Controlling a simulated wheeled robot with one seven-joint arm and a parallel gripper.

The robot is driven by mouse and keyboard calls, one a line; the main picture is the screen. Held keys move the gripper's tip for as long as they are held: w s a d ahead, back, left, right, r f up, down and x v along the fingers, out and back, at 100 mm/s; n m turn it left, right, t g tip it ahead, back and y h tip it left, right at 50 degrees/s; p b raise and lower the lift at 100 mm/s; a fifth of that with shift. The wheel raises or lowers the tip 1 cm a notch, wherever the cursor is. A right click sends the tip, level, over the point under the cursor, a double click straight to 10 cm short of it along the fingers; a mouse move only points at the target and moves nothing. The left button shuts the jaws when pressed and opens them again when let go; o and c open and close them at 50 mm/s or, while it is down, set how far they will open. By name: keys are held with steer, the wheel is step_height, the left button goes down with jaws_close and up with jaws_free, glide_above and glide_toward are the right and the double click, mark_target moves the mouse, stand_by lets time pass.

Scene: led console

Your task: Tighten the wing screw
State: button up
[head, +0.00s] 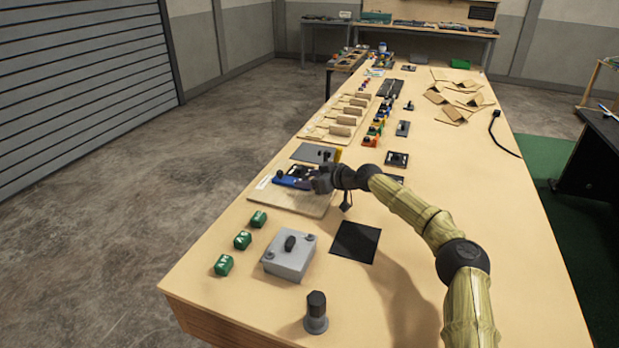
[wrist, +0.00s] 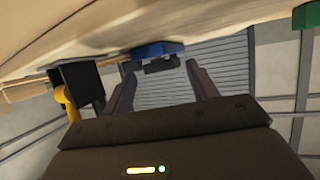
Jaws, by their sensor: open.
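A blue fixture (head: 290,183) with dark parts sits on a light wooden board (head: 300,203) at the table's left side. In the wrist view, a blue block (wrist: 157,48) shows with a small dark bar (wrist: 160,66) beside it. The bar may be the wing screw, but its shape is too small to be sure. My gripper (head: 318,184) is at the right side of the blue fixture, low over the board, and hides part of it. In the wrist view, my gripper's two fingers (wrist: 160,78) are apart, with the dark bar seen between and beyond them. Nothing is held.
A yellow part (head: 338,155) and dark block (wrist: 82,82) stand close to my gripper. A grey box with a knob (head: 289,254), green blocks (head: 242,240), a black square (head: 355,242) and a dark post (head: 316,313) lie nearer. The table's right side is mostly clear.

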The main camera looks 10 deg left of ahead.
steer(key=shift+a, duration=0.1)
steer(key=c, duration=1)
